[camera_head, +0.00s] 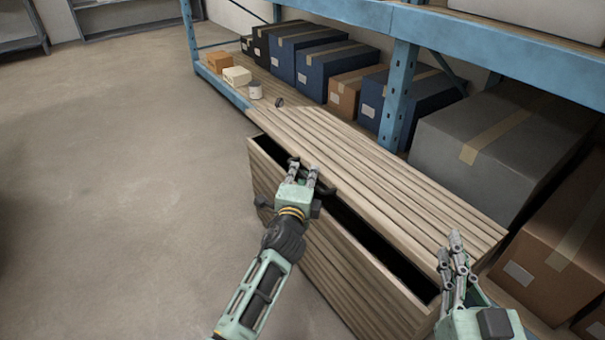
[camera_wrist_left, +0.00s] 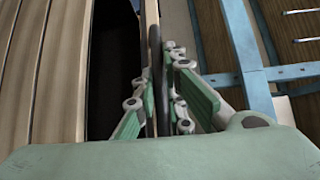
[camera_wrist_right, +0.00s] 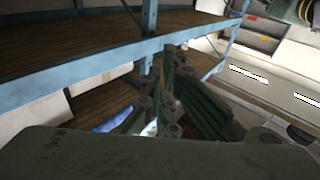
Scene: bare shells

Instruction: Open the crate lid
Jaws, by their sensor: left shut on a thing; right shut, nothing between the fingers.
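The wooden crate (camera_head: 330,270) has slatted sides and a slatted lid (camera_head: 375,175). A dark gap runs along the front between the lid and the crate's front wall, so the lid stands partly open. In the left wrist view the fingers close around a thin dark bar (camera_wrist_left: 153,60) beside a wooden edge. My right gripper (camera_head: 458,257) is shut and empty near the crate's front right corner. How deep the crate's inside is cannot be seen.
A blue-framed shelf rack (camera_head: 401,75) stands behind the crate, with blue boxes (camera_head: 333,68), a large grey box (camera_head: 490,140) and a brown box (camera_head: 560,245). Small boxes (camera_head: 237,76) and a white can (camera_head: 255,90) sit at its left end. The floor (camera_head: 120,180) at left is clear.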

